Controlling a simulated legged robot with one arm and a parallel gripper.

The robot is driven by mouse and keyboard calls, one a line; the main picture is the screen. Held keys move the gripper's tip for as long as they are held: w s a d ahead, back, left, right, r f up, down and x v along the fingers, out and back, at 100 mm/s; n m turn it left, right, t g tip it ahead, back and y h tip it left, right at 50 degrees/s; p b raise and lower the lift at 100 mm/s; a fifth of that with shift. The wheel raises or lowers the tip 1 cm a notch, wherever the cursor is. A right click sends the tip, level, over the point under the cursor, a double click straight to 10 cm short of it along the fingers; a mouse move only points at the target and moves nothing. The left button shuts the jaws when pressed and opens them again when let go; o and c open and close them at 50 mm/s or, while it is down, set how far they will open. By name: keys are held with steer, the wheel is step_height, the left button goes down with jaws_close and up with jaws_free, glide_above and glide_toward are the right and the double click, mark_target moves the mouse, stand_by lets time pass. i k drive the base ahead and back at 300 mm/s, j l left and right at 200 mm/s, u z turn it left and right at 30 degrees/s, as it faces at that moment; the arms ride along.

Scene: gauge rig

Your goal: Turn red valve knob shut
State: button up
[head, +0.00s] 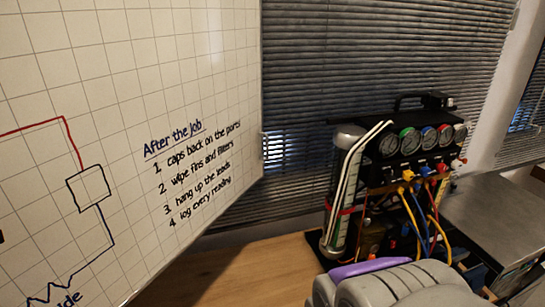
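The gauge rig (421,140) stands on the wooden surface at the right, with a row of round dials and a black carry handle on top. A small red knob-like part (462,161) shows at the right end of the rig, below the dials. It is too small to tell how far it is turned. Yellow, blue and red hoses (419,220) hang from fittings under the dials. My gripper's fingers cannot be made out in this view, and nothing is seen touching the red knob.
A silver cylinder (345,180) stands at the rig's left side. A whiteboard (225,75) fills the left. A grey metal surface (495,215) lies right of the rig. A grey rounded body with a purple strip (370,268) covers the lower foreground. Bare wood (240,272) lies left.

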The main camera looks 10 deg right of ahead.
mark_target(441, 168)
steer(key=z, duration=1.45)
